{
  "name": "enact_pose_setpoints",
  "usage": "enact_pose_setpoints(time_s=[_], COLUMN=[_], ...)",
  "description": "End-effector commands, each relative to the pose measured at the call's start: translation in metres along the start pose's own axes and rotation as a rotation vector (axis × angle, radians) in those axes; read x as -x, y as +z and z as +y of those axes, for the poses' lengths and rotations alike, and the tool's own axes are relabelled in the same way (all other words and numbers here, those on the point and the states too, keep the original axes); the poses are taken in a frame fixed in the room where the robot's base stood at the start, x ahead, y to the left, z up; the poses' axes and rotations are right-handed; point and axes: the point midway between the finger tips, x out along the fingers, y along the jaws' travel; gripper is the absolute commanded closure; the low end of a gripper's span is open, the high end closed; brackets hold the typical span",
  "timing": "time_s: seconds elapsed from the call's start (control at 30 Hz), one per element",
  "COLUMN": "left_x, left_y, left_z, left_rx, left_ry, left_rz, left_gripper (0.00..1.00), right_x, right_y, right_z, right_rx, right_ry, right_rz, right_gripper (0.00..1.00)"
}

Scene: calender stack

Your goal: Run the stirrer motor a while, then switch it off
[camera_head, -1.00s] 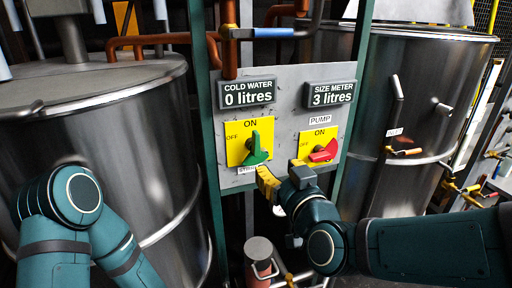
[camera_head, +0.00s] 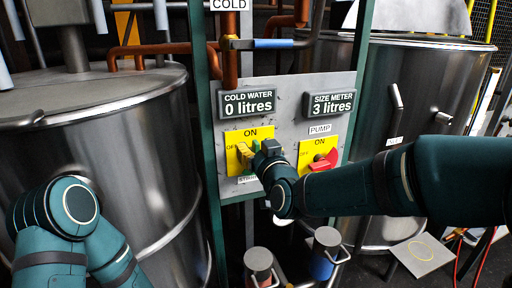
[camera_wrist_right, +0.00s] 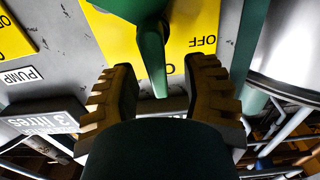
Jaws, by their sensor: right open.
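The stirrer switch is a green knob on a yellow ON/OFF plate (camera_head: 236,135) on the grey panel. In the head view my right gripper (camera_head: 248,153) is in front of it and hides most of the knob. In the right wrist view the green knob (camera_wrist_right: 151,55) lies between the two open fingers of my gripper (camera_wrist_right: 158,82), with a gap on each side. Its narrow handle points down in that turned picture, away from the OFF word at the upper right. My left arm shows at the lower left; its gripper is out of view.
The red pump knob (camera_head: 322,162) is on the plate to the right, just above my right forearm. Displays read cold water 0 litres (camera_head: 248,103) and size meter 3 litres (camera_head: 331,103). Large steel vessels (camera_head: 110,150) flank the panel. Two capped pipes (camera_head: 258,262) stand below.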

Motion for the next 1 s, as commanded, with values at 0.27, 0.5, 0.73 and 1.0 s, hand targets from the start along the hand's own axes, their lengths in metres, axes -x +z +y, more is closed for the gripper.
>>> enact_pose_setpoints(time_s=[0.27, 0.5, 0.73, 1.0], left_x=[0.0003, 0.0003, 0.0003, -0.0003], left_y=[-0.0004, -0.0003, -0.0003, -0.0001], left_z=[0.0001, 0.0002, 0.0001, -0.0001], left_rx=[0.000, 0.000, 0.000, 0.000], left_ry=[0.000, 0.000, 0.000, 0.000], left_rz=[0.001, 0.001, 0.001, 0.000], left_gripper=[0.52, 0.52, 0.52, 0.52], right_x=[-0.0065, -0.0062, -0.0062, -0.0063], right_y=[0.0005, 0.0005, 0.0004, 0.0002], right_z=[0.0003, 0.0003, 0.0003, -0.0008], right_rx=[0.000, 0.000, 0.000, 0.029], right_ry=[0.000, 0.001, 0.001, 0.000], right_rz=[-0.001, -0.001, -0.001, 0.000], right_gripper=[0.54, 0.94, 1.00, 1.00])
